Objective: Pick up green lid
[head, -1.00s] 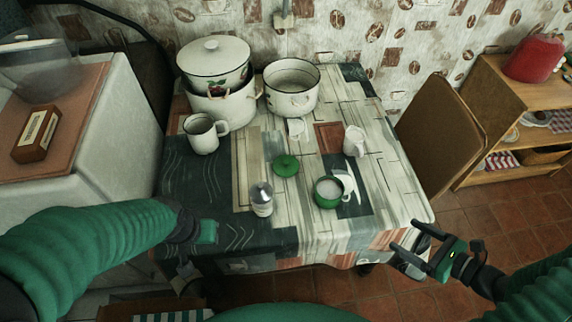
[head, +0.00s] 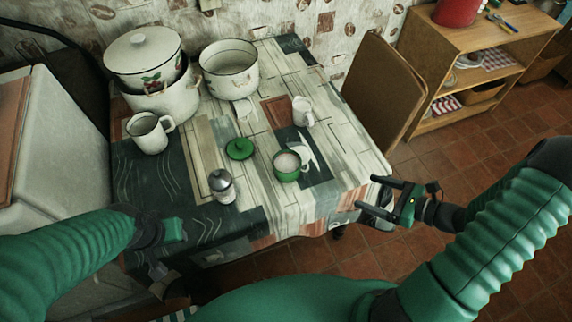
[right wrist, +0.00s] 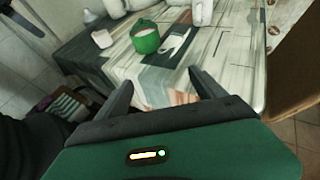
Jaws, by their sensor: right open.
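The green lid (head: 240,148), with a small knob on top, lies flat on the patterned tablecloth in the head view. The small green pot (head: 288,166) stands uncovered to its right, with whitish contents; it also shows in the right wrist view (right wrist: 146,38). My right gripper (head: 367,193) is open and empty by the table's right front edge, apart from the lid and pot. Its spread fingers show in the right wrist view (right wrist: 162,90). My left gripper (head: 174,230) is at the table's front left; its fingers are not clear. I cannot make out the lid in the right wrist view.
A metal-topped shaker (head: 222,186) stands in front of the lid. A white mug (head: 149,133), a stacked pot with lid (head: 143,60), an open white pot (head: 229,70) and a small creamer (head: 302,111) stand around it. A brown chair (head: 376,85) is at the table's right.

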